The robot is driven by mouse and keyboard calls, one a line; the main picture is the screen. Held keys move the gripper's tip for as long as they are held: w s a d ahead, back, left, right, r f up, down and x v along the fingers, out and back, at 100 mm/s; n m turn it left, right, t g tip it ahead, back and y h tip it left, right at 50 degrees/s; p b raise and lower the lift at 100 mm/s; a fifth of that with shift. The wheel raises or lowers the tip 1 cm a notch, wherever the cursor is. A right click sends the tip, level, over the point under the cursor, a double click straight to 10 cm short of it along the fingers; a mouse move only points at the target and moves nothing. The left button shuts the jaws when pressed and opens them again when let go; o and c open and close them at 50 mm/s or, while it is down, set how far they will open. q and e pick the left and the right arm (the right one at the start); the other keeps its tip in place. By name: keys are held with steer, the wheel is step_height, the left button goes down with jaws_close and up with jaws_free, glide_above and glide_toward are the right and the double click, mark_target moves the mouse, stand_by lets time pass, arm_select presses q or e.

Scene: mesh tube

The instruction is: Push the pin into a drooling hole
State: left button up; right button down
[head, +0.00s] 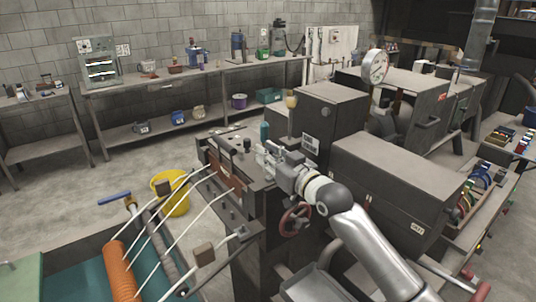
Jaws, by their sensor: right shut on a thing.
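My right gripper (262,158) reaches in from the lower right, over the top of the dark machine block. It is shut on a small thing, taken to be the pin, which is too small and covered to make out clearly. To its left is a reddish-brown die plate (227,172) on the machine's front side. Several white strands (183,178) run from the plate's area down to the left. The holes are too small to tell apart, so I cannot tell which one drools. My left gripper is not in view.
An orange ribbed tube (119,272) lies over a teal trough (90,262) at the lower left. A yellow bucket (177,206) stands on the floor behind. A teal bottle (264,132) stands just behind my gripper. A red handwheel (295,219) is below my arm.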

steer(key=shift+f, duration=0.15)
stand_by(0.3)
steer(key=c, duration=1.3)
jaws_free()
